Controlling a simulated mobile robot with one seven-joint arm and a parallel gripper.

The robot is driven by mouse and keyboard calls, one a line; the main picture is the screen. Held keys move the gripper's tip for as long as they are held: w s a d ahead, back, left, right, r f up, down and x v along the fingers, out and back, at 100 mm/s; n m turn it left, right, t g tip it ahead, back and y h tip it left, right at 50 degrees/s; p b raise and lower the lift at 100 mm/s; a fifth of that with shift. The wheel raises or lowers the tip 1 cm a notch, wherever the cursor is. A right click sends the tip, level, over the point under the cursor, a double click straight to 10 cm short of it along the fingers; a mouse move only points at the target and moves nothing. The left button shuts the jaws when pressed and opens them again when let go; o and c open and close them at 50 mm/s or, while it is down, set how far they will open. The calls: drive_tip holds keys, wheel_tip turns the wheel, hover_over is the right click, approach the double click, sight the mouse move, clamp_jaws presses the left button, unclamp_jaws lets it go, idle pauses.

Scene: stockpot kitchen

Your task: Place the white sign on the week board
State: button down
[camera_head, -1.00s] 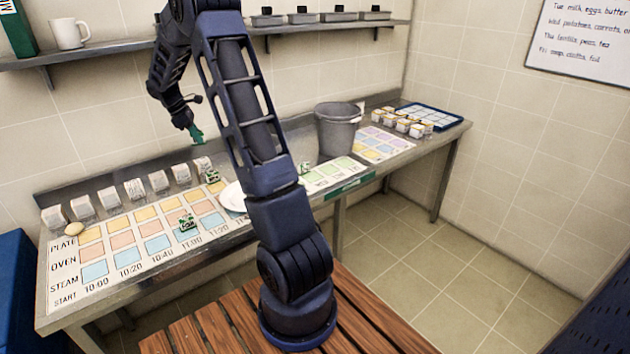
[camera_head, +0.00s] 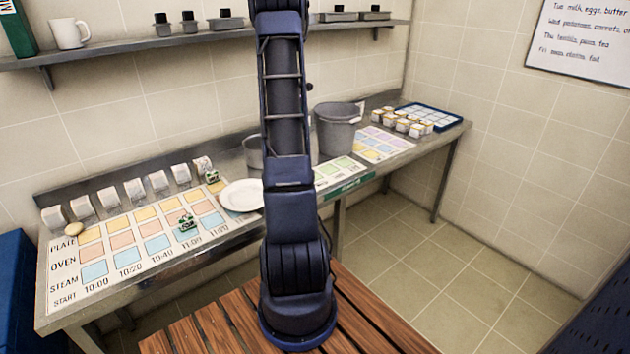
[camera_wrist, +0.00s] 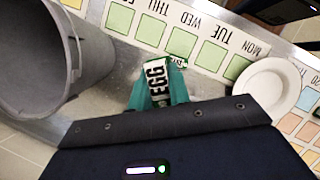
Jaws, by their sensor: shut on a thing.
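My gripper (camera_wrist: 158,92) has teal fingers and is shut on a white sign (camera_wrist: 157,78) lettered "EGG" in black. The sign stands between the fingertips in the wrist view. The week board (camera_wrist: 222,35) lies beyond it, its day names upside down there, with a row of green squares. The sign appears in front of the board near the WED square; I cannot tell whether it touches. A small green-and-white piece shows just beside the sign, partly hidden. In the head view my arm hides the gripper and part of the week board (camera_head: 340,167).
A grey bucket (camera_head: 337,128) stands behind the week board and looms at left in the wrist view (camera_wrist: 55,60). A white plate (camera_head: 242,195) lies left of the board. A timetable board (camera_head: 120,226) fills the left counter. White-sided blocks (camera_head: 402,122) stand at the far right.

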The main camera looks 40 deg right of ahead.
drive_tip(key=m, duration=0.2)
hover_over(339, 171)
drive_tip(key=w+a, duration=0.1)
drive_tip(key=w, duration=0.1)
drive_tip(key=shift+y, duration=0.3)
drive_tip(key=f, duration=2)
drive_tip(key=shift+s+d, duration=0.25)
drive_tip(key=shift+d, duration=0.1)
drive_tip(key=shift+f, duration=0.1)
drive_tip(key=c, duration=1.3)
unclamp_jaws()
